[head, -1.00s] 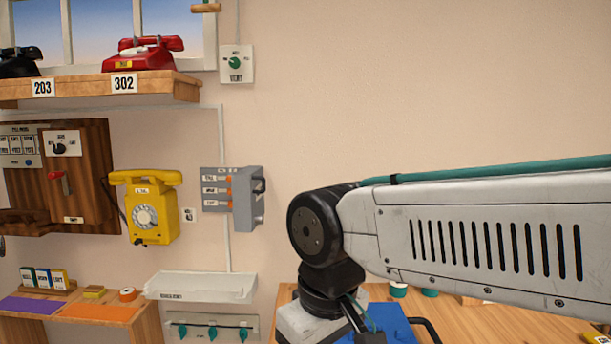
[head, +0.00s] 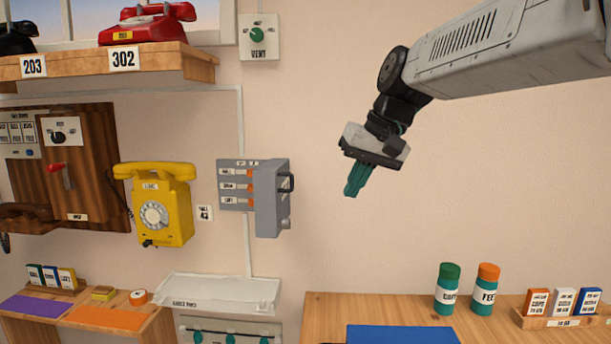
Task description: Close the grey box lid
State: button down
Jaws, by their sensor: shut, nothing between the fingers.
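The grey box (head: 233,185) is mounted on the wall right of the yellow phone. Its lid (head: 271,198) stands swung open to the right, jutting out from the wall, with a dark handle (head: 287,183) on its outer side. Orange-marked switches with white labels show in the uncovered box. My gripper (head: 352,192) is right of the lid, apart from it, at about the same height in the picture. Its teal fingers are shut together and empty, pointing down.
A yellow dial phone (head: 165,205) hangs left of the box. A white tray (head: 218,293) is below it. A wooden table (head: 320,310) at lower right bears two canisters (head: 465,290) and a blue mat (head: 402,334). The wall between lid and gripper is clear.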

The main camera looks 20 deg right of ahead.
jog(key=w+d+r+t+y, duration=0.1)
jog(key=w+d+r, duration=0.15)
jog(key=w, duration=0.45)
jog(key=w+d+r+t, duration=0.1)
jog(key=w+r, duration=0.2)
jog(key=w, duration=0.3)
jog(key=w+a+f, duration=0.6)
jog(key=a+f, duration=0.1)
jog(key=f, duration=0.1)
jog(key=shift+w+m, duration=0.3)
jog(key=shift+a, duration=0.25)
